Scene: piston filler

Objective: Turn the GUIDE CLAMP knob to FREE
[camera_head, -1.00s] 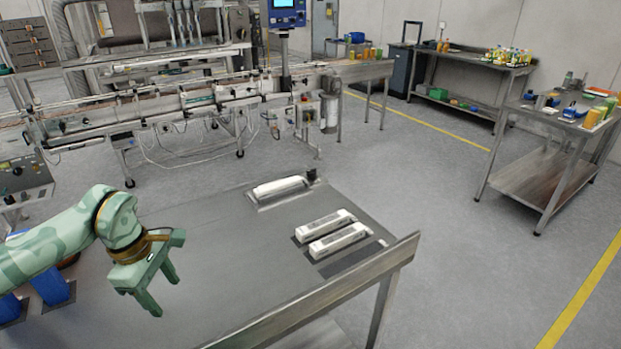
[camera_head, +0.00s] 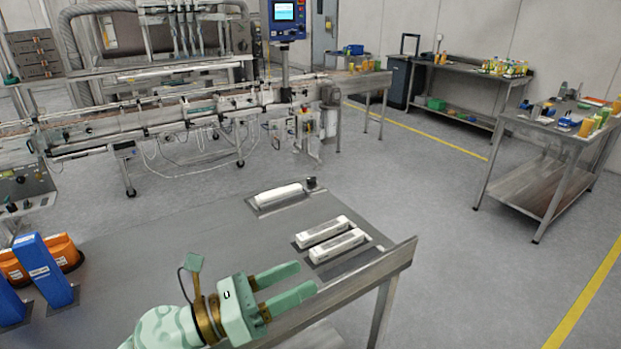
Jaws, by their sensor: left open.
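No knob that I can read as GUIDE CLAMP shows; labels are too small at this distance. The filler's conveyor (camera_head: 180,116) runs along the back left, with small fittings along its rails. A grey control box (camera_head: 28,190) with small dark knobs stands at the left edge; its markings cannot be read. My left gripper (camera_head: 306,278) is open and empty over the front of the near table, its two green fingers pointing right. It is far from the conveyor and the control box. My right gripper is not in view.
The near grey table (camera_head: 170,245) holds white boxes (camera_head: 338,245), a white bar (camera_head: 279,194), and blue (camera_head: 43,270) and orange (camera_head: 64,252) objects at left. A screen panel (camera_head: 284,14) stands above the conveyor. Open floor (camera_head: 420,190) lies right of the table.

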